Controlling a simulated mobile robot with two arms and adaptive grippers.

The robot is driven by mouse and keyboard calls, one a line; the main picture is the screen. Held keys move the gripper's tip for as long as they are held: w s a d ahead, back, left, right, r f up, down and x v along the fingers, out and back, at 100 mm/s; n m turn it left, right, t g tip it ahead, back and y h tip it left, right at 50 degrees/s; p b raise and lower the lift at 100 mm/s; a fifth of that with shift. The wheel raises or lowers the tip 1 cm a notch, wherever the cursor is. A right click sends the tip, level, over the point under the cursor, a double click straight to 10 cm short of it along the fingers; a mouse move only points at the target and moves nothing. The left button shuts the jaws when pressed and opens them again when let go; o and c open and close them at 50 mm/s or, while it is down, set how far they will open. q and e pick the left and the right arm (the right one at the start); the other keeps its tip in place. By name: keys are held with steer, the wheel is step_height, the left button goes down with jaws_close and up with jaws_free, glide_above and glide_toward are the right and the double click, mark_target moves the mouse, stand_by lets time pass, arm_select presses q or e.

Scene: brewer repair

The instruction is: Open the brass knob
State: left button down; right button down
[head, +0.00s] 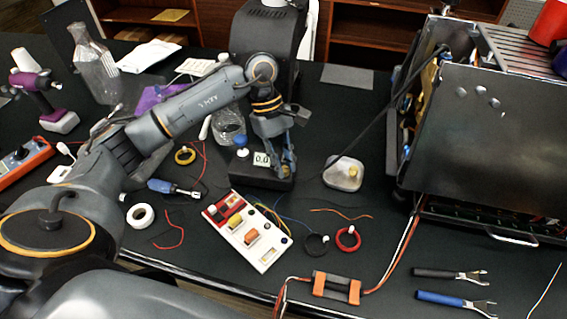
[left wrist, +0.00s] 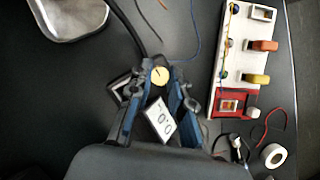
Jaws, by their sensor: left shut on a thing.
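The brass knob (left wrist: 159,76) shows in the left wrist view as a small round yellow disc with a dark mark across it. It sits between the fingertips of my left gripper (left wrist: 158,84), which is shut on it. In the head view my left gripper (head: 284,165) points down at the front of the black brewer (head: 262,40), beside its small white display (head: 262,158). The fingers hide the knob there. The display also shows in the left wrist view (left wrist: 160,120), just below the knob. My right gripper is not in view.
A white circuit board (head: 247,232) lies in front of the brewer. A metal container (head: 343,173) is right of my gripper, and a large opened machine (head: 480,120) stands at the right. Pliers (head: 450,299), tape rolls and loose wires lie around. Bare table shows near the front right.

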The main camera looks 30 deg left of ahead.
arm_select(q)
steer(key=c, duration=1.2)
jaws_free()
steer(key=v, duration=1.2)
